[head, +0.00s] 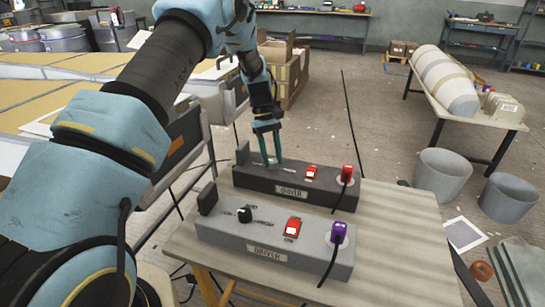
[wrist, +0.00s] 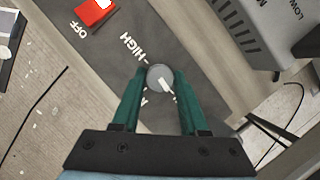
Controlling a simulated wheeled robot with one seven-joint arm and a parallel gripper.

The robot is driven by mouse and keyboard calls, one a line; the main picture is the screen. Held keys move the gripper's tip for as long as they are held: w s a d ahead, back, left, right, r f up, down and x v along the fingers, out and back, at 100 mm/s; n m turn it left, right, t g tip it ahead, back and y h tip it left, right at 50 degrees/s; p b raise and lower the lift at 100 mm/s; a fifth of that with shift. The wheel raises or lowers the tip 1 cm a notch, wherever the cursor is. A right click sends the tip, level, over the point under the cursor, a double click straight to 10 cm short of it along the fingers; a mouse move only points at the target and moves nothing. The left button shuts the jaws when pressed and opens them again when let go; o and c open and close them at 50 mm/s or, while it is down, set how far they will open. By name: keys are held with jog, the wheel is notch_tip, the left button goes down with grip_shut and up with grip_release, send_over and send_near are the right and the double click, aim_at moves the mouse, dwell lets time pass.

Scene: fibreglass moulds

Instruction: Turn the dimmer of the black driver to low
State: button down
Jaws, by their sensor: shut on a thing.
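The black driver (head: 265,181) is the dark box at the back of the table, with a red switch (head: 312,173) and a red plug (head: 347,173) on top. Its dimmer is a round grey knob (wrist: 159,77) with a white pointer line, seen in the wrist view beside the word HIGH. The pointer slants to the lower right, away from that word; the other marking is mostly hidden by my fingers. My gripper (head: 272,163) reaches down from above, its green fingers (wrist: 157,90) shut on the knob from both sides.
A grey driver (head: 215,235) with a black knob (head: 245,214), red switch and purple plug stands in front on the same table (head: 400,240). Cables hang from both plugs. Grey bins (head: 445,175) stand to the right. The table's right part is bare.

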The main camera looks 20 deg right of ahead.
jog(key=shift+a+n, duration=0.1)
jog(key=shift+n, duration=0.5)
jog(key=shift+c, duration=2.2)
grip_release()
jog(key=b+v, duration=0.2)
jog(key=v, duration=0.8)
jog(key=shift+w+a+r, duration=0.15)
jog(key=shift+w+r, duration=0.05)
jog(key=shift+r, duration=0.1)
